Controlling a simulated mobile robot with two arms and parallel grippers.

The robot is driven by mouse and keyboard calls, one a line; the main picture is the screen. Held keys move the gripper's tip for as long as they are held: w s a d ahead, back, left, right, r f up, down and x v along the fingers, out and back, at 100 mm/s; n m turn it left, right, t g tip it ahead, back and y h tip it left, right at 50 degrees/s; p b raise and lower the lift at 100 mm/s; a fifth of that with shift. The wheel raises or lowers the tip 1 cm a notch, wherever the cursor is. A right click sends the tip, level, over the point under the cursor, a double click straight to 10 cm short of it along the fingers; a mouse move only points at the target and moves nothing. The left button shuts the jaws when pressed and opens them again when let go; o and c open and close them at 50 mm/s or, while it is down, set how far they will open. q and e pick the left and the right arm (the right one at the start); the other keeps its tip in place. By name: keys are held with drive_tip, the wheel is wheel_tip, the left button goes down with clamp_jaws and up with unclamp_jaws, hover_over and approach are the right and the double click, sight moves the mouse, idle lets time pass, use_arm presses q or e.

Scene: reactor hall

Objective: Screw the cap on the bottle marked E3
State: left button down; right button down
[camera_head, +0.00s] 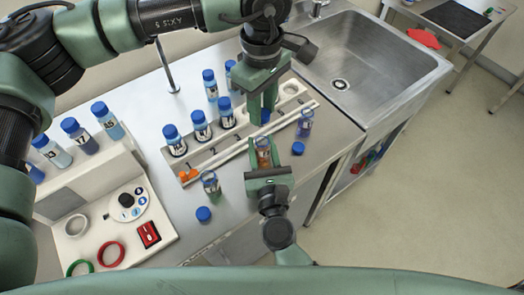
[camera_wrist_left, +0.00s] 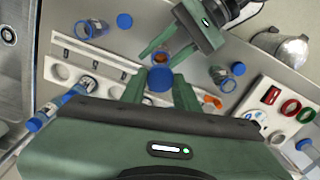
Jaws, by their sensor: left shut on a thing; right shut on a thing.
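My left gripper (camera_head: 264,119) points down and is shut on a blue cap (camera_wrist_left: 160,78), seen between its fingers (camera_wrist_left: 160,95) in the left wrist view. My right gripper (camera_head: 265,171) is shut on an uncapped bottle (camera_head: 263,151) with orange contents, standing upright near the rack's front edge. The bottle (camera_wrist_left: 162,53) and right gripper (camera_wrist_left: 172,48) also show in the left wrist view. The cap appears above the bottle and apart from it, though the exact gap is unclear. The bottle's marking is not readable, so I cannot confirm E3.
Open bottles stand at left (camera_head: 211,185) and right (camera_head: 305,123); loose caps lie near them (camera_head: 204,214) (camera_head: 298,148). A rack (camera_head: 240,148) holds several capped bottles (camera_head: 201,126). A control panel (camera_head: 125,215) is at left, a sink (camera_head: 365,65) at right.

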use_arm(q)
drive_tip(key=shift+f, duration=0.1)
hover_over(262, 150)
drive_tip(key=w, duration=0.2)
drive_tip(key=shift+s+f, duration=0.1)
drive_tip(key=shift+f, duration=2.3)
drive_tip(key=shift+f, duration=0.9)
drive_tip(key=shift+f, duration=0.6)
drive_tip(key=m, duration=2.2)
drive_tip(key=shift+m, duration=0.4)
